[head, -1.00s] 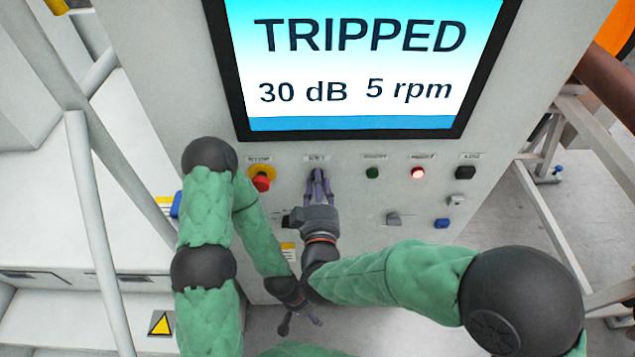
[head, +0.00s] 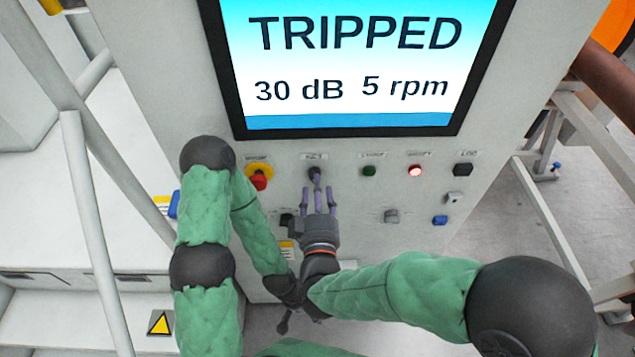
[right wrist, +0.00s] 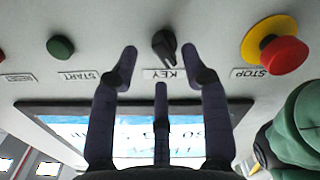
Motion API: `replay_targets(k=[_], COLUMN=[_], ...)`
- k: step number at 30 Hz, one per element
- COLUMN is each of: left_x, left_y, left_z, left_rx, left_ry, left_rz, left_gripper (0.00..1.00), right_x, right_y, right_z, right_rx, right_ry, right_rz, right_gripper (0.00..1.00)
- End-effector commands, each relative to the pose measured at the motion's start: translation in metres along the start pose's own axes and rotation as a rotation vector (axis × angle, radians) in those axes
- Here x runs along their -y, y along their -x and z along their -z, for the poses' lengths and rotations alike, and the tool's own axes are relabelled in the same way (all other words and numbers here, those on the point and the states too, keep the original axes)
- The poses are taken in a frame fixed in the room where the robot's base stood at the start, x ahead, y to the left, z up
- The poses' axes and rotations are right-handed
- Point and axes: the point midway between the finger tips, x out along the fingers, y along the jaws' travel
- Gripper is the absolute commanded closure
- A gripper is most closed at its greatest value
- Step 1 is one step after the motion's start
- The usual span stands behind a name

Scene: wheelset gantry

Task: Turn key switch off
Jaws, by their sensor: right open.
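The key switch (head: 315,172) is a small black knob on the control panel, below the screen, between the red stop button and the green button. In the right wrist view the black key knob (right wrist: 165,44) sits above its KEY label, its grip slightly tilted. My right gripper (head: 318,191) is open and empty just below the switch in the head view. Its spread fingertips (right wrist: 160,52) frame the knob in the wrist view, apparently without touching it. My left gripper (head: 284,322) hangs low, mostly hidden behind the right arm.
The screen (head: 355,60) reads TRIPPED, 30 dB, 5 rpm. A red stop button (head: 259,181) with a yellow collar is left of the key. A green button (head: 369,171), a lit red button (head: 415,171) and a black switch (head: 463,170) are to its right.

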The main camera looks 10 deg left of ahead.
Motion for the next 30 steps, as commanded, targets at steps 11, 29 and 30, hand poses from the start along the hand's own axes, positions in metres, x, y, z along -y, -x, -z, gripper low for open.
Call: replay_targets(k=[11, 29, 30], left_x=[0.0, 0.0, 0.0], left_y=[0.0, 0.0, 0.0], left_z=[0.0, 0.0, 0.0], left_rx=[0.0, 0.0, 0.0], left_ry=[0.0, 0.0, 0.0], left_rz=[0.0, 0.0, 0.0], left_gripper=[0.36, 0.36, 0.36], right_x=[0.0, -0.002, -0.002], right_y=[0.072, 0.091, 0.091], right_z=[0.0, -0.001, -0.001], right_rx=[-0.002, 0.002, 0.002], right_ry=[0.0, -0.001, -0.001], right_rz=[0.0, -0.004, -0.004], right_gripper=[0.54, 0.54, 0.54])
